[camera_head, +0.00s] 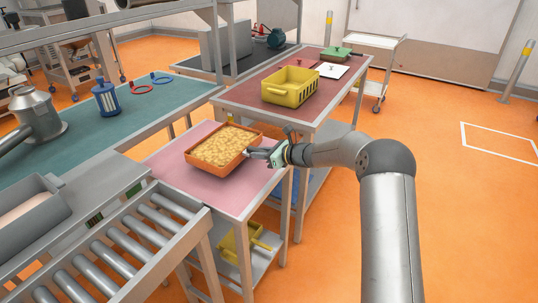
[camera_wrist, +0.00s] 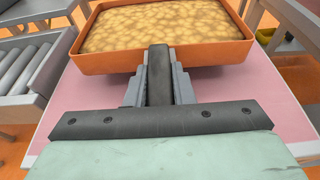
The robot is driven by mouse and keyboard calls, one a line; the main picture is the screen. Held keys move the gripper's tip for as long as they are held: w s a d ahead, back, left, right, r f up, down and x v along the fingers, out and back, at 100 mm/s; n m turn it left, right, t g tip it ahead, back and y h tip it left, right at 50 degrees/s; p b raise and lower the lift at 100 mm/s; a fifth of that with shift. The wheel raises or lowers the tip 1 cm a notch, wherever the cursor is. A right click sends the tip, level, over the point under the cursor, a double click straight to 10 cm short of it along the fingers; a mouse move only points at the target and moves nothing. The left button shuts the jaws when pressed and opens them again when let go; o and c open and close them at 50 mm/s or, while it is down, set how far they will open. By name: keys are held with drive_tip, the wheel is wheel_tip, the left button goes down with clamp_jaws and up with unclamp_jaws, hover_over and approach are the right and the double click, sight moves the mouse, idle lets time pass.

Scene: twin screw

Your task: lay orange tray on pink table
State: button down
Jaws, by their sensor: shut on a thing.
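The orange tray (camera_head: 200,169) is filled with tan, lumpy contents and is over the pink table (camera_head: 228,196) in the head view. In the wrist view the tray (camera_wrist: 195,55) is at the top, with the pink table top (camera_wrist: 262,95) below and around it. My gripper (camera_head: 250,153) is shut on the tray's near wall, at its right side in the head view. In the wrist view my gripper's fingers (camera_wrist: 160,60) meet the middle of that wall. The tray looks about level. I cannot tell whether its underside touches the table.
A roller conveyor (camera_head: 135,235) adjoins the pink table at the front left. A dark red table with a yellow crate (camera_head: 290,86) stands behind it. A green-topped table (camera_head: 80,140) is to the left. Bare pink surface lies in front of the tray.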

drive_tip(key=shift+w+a, duration=0.25)
drive_tip(key=shift+a, duration=0.25)
drive_tip(key=shift+w+a, duration=0.25)
drive_tip(key=shift+a, duration=0.25)
drive_tip(key=shift+f+b, duration=0.45)
drive_tip(key=shift+f, duration=0.2)
drive_tip(key=shift+d+f+b, duration=0.1)
drive_tip(key=shift+f+b, duration=0.45)
drive_tip(key=shift+f, duration=0.15)
drive_tip(key=shift+f+b, duration=0.4)
drive_tip(key=shift+f, duration=0.15)
drive_tip(key=c, duration=1.2)
unclamp_jaws()
drive_tip(key=shift+o, duration=0.2)
drive_tip(key=shift+f, duration=0.15)
drive_tip(key=b+v, duration=0.2)
drive_tip(key=v, duration=1.5)
drive_tip(key=shift+d, duration=0.2)
